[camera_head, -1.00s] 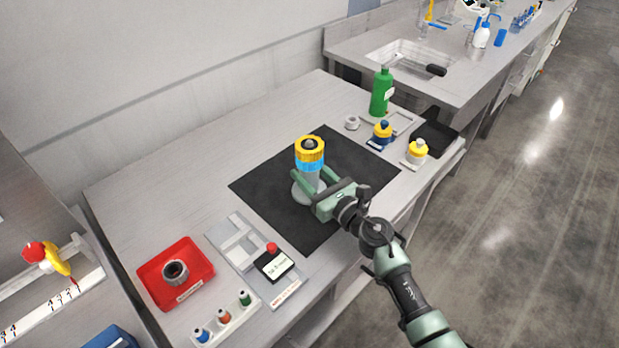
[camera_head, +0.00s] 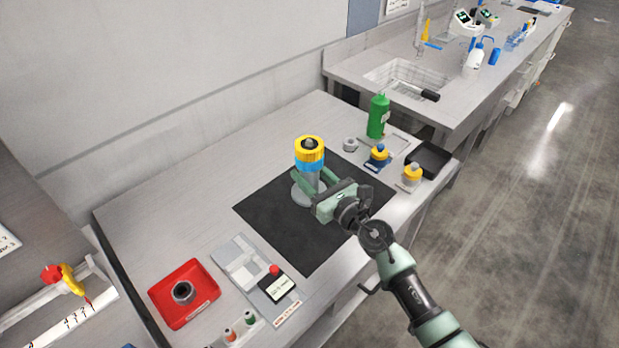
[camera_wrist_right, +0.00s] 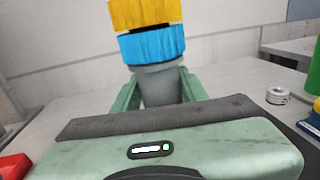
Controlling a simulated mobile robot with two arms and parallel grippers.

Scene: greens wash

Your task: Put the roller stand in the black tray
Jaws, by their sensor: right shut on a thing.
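The roller stand (camera_head: 310,160) is upright, with a grey post and round base, a blue ring and a yellow ring on top. My right gripper (camera_head: 308,174) is shut on its grey post, below the blue ring. In the right wrist view the post (camera_wrist_right: 162,86) sits between the two green fingers. The base appears over the black mat (camera_head: 265,220); I cannot tell whether it touches it. The black tray (camera_head: 430,158) lies at the bench's right end and looks empty. My left gripper is not in view.
A green bottle (camera_head: 378,118) and a small grey ring (camera_head: 350,145) are behind. A red tray (camera_head: 205,313) and a grey device (camera_head: 275,285) are at front left.

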